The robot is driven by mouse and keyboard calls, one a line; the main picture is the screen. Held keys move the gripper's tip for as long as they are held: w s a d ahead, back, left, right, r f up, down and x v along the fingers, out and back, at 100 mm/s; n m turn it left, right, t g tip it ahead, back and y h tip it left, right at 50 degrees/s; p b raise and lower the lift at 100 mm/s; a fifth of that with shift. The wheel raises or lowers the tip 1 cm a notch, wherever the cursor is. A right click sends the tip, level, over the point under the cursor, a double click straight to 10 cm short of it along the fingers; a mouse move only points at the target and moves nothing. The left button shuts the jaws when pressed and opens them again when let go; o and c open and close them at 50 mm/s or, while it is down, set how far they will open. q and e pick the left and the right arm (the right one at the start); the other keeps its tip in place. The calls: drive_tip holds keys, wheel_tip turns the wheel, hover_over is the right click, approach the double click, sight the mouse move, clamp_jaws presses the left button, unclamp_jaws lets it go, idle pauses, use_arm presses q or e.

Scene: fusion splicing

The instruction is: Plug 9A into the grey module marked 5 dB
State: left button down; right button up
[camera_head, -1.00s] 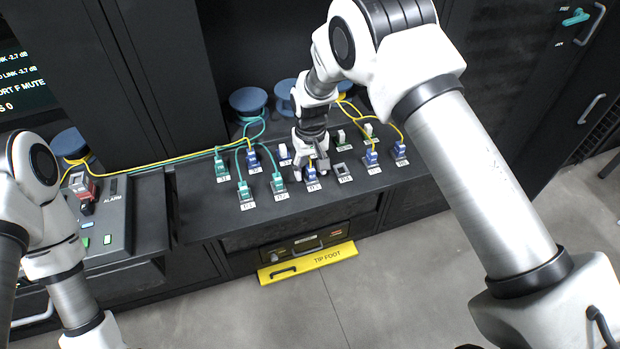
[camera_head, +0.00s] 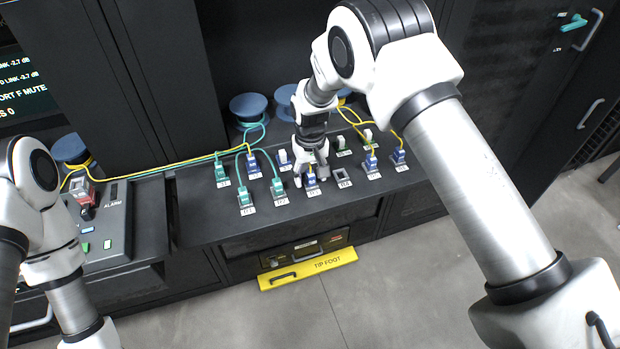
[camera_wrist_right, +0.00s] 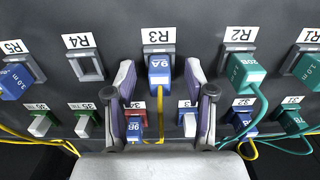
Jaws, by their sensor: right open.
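The blue plug 9A (camera_wrist_right: 159,68) sits upright in the socket labelled R3, its yellow cable running down in the wrist view. It also shows in the head view (camera_head: 311,179). My right gripper (camera_wrist_right: 160,84) is open, with one finger on each side of 9A and visible gaps between. In the head view my right gripper (camera_head: 311,172) reaches down over the panel at that plug. No 5 dB marking is readable on any module, so I cannot tell which one it is. My left arm shows at the left edge; its gripper is out of frame.
The socket R4 (camera_wrist_right: 89,66) beside 9A is empty. A teal plug 20B (camera_wrist_right: 244,72) stands in R2, close to the other finger. Several plugs and modules stand in the row behind, including a red one (camera_wrist_right: 135,116). Yellow and teal cables cross the panel.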

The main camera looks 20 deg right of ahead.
sight(311, 173)
idle(0.3)
clamp_jaws()
drive_tip(key=shift+r, duration=0.15)
drive_tip(key=shift+r+p, duration=2.25)
drive_tip(key=shift+r, duration=0.65)
